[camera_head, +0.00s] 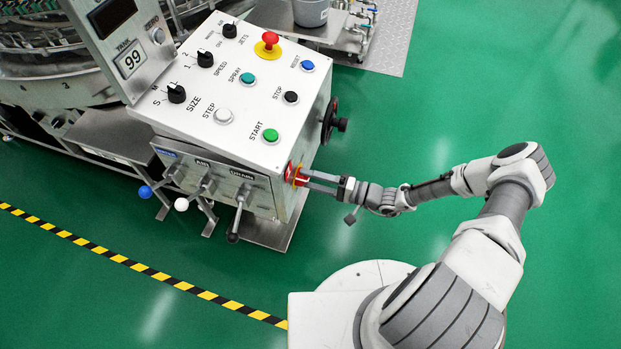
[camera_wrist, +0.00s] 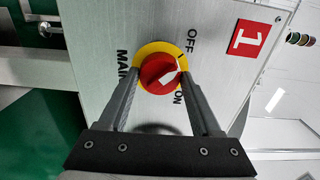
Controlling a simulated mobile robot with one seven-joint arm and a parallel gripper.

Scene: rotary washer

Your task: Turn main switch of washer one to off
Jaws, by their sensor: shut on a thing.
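The main switch is a red knob (camera_wrist: 157,72) on a yellow ring, beside the lettering MAIN, OFF and ON in the wrist view. Its white mark points to the upper right, toward the side with OFF and ON; I cannot tell exactly which position it is at. My gripper (camera_wrist: 160,76) has one finger on each side of the knob and is shut on it. In the head view the switch (camera_head: 291,174) sits on the right side of the washer's control box (camera_head: 235,95), with my gripper (camera_head: 304,179) reaching it from the right, partly hiding it.
A red label with a 1 (camera_wrist: 249,38) is on the same panel. A black handwheel (camera_head: 331,120) sticks out above the switch. Levers with blue, white and black knobs (camera_head: 181,204) project from the box's front. Green floor (camera_head: 450,90) is clear to the right.

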